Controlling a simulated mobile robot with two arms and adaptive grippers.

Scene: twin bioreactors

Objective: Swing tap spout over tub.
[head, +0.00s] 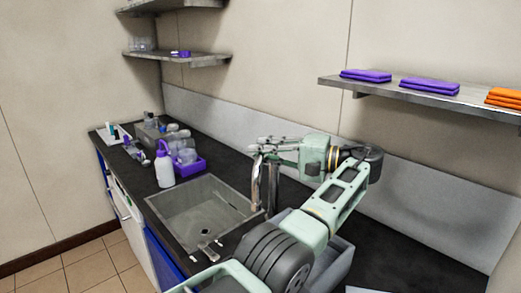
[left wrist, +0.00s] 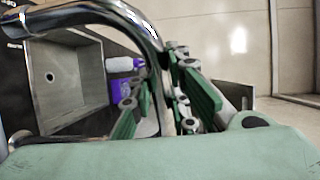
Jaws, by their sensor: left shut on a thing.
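The chrome tap (head: 273,185) stands at the back right of the sink, and its curved spout (head: 257,190) hangs down near the sink's right rim. My left gripper (head: 262,146) is at the top of the tap, shut on the spout. In the left wrist view the spout (left wrist: 148,38) arches between the green fingers (left wrist: 165,105), its free end at the upper left. A grey tub (head: 343,262) sits on the counter right of the sink, largely hidden behind my left arm. My right gripper is not in view.
The sink (head: 185,208) is empty and set in a black counter (head: 385,250). A white wash bottle (head: 164,168) and a purple rack (head: 187,165) stand behind it on the left. A shelf (head: 420,92) with folded cloths hangs at the upper right.

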